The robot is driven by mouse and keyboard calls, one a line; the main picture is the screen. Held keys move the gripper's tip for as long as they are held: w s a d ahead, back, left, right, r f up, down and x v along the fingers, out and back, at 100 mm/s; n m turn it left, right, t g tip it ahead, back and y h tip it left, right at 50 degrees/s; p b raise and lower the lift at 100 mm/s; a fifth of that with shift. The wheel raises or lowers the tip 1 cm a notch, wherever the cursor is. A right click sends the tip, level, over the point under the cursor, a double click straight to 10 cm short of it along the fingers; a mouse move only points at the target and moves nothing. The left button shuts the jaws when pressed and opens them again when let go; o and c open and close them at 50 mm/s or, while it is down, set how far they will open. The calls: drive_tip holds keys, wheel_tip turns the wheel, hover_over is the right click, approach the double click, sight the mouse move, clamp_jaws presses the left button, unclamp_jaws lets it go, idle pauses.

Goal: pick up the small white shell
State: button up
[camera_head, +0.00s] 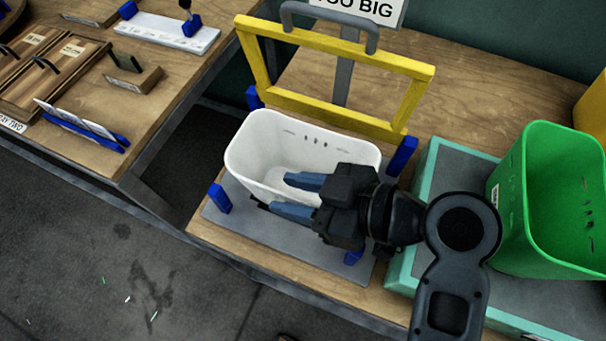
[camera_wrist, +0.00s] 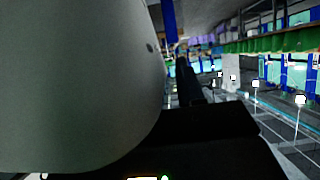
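The small white shell (camera_head: 249,160) is an open, bin-like tub standing upright on a grey plate under a yellow frame. My gripper (camera_head: 299,196) is at its front right side with its two blue fingers apart. The farther finger appears over the shell's opening and the nearer one in front of its outer wall, so the near wall seems to lie between them. In the wrist view the shell (camera_wrist: 80,80) fills the left side as a pale wall, with one dark finger (camera_wrist: 187,82) to its right and a gap between. The other finger is hidden there.
The yellow frame (camera_head: 340,42) with a grey handle stands behind the shell. Blue corner blocks (camera_head: 219,198) surround the plate (camera_head: 247,220). A larger green bin (camera_head: 515,190) stands to the right on a teal-edged base. Another bench (camera_head: 145,100) with trays is at left, across a gap.

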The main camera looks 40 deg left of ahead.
clamp_jaws()
idle(0.6)
